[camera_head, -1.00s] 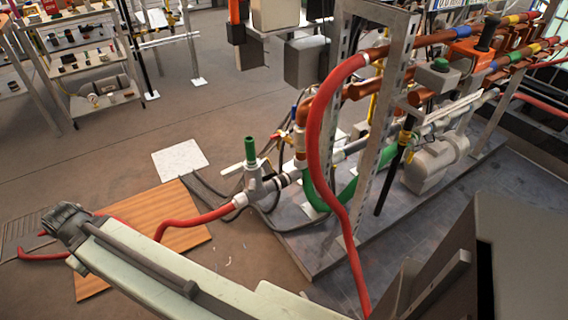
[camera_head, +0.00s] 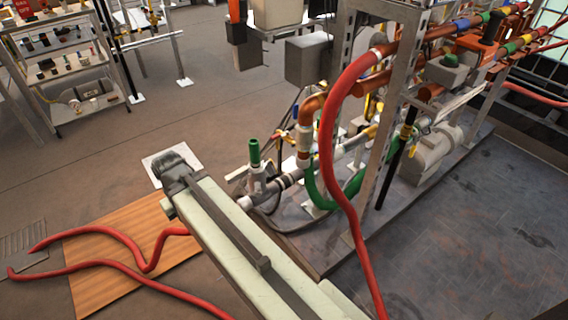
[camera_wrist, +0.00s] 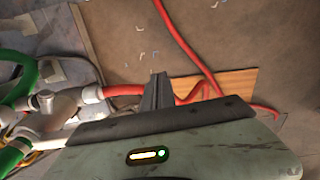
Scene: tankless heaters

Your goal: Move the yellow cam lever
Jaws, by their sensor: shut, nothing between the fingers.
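I cannot make out the yellow cam lever for certain. In the head view, small yellow parts show on the pipework, one (camera_head: 371,132) behind the red hose and one (camera_head: 407,132) on the dark upright pipe. Yellow also shows at the left edge of the wrist view. My gripper (camera_wrist: 157,92) shows in the wrist view as narrow dark fingers, shut and empty, pointing over the floor. It is right of the grey valve body (camera_wrist: 62,104) and close to the red hose (camera_wrist: 122,90). My arm hides part of the valve and hose in the head view.
A red hose (camera_head: 327,170) hangs in front of the pipe rack (camera_head: 387,150). Loose red hoses (camera_head: 110,231) lie over a wooden board (camera_head: 128,225). A shelf (camera_head: 80,75) stands at the back left. The brown floor (camera_head: 90,150) left of the rack is mostly clear.

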